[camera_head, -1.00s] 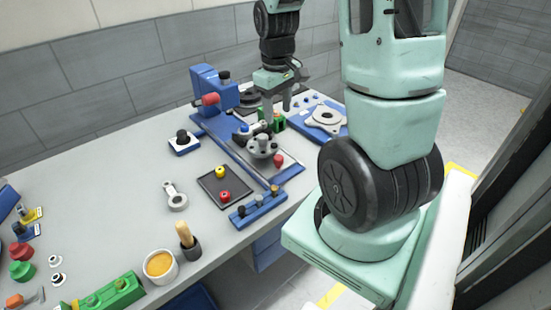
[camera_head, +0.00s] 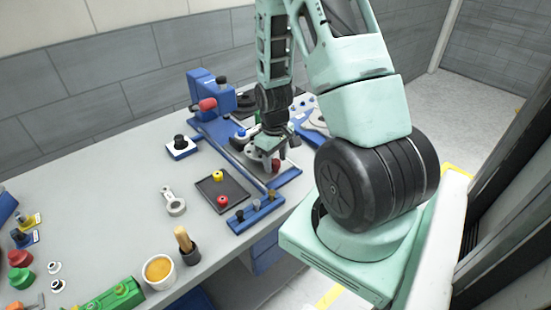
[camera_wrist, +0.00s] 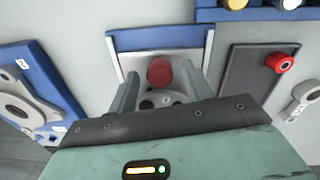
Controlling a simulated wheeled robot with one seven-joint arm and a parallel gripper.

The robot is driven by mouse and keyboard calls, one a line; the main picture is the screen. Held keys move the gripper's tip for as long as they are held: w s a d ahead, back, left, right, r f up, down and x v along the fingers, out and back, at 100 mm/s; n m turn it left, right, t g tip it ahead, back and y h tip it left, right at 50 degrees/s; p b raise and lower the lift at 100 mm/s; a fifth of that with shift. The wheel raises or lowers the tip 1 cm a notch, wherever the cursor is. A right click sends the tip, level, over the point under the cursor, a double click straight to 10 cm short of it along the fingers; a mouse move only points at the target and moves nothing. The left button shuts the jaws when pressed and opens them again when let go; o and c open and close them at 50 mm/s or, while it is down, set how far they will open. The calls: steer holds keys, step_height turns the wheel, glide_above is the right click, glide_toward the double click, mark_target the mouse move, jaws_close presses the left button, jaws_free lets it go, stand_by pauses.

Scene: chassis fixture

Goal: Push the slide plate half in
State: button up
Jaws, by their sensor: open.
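The fixture is a long blue base (camera_head: 208,127) with a blue block at its far end. At its near end lies a pale grey plate, which I take for the slide plate (camera_wrist: 134,62), beside a blue strip (camera_wrist: 158,39). A red knob (camera_wrist: 160,72) stands over the plate; in the head view the red knob (camera_head: 276,165) shows just below my gripper. My gripper (camera_head: 268,158) is open and low over the plate, with one finger on each side of the knob. Contact cannot be told. The gripper hides much of the plate and the round metal part.
A dark tray (camera_head: 234,197) with yellow and red pieces lies beside the fixture. A blue bar with pegs (camera_head: 254,213) lies near the table edge. A blue board with a grey flange (camera_wrist: 50,82) is on the other side. A ring-ended link (camera_head: 174,205) lies farther left.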

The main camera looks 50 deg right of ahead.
steer(key=shift+f, duration=0.2)
jaws_close()
steer(key=w, duration=0.3)
steer(key=w+d, duration=0.1)
steer(key=w, duration=0.2)
steer(key=w+d, duration=0.1)
steer(key=w, duration=0.1)
steer(key=shift+w+d, duration=0.1)
steer(key=shift+w, duration=0.3)
jaws_free()
steer(key=shift+r, duration=0.1)
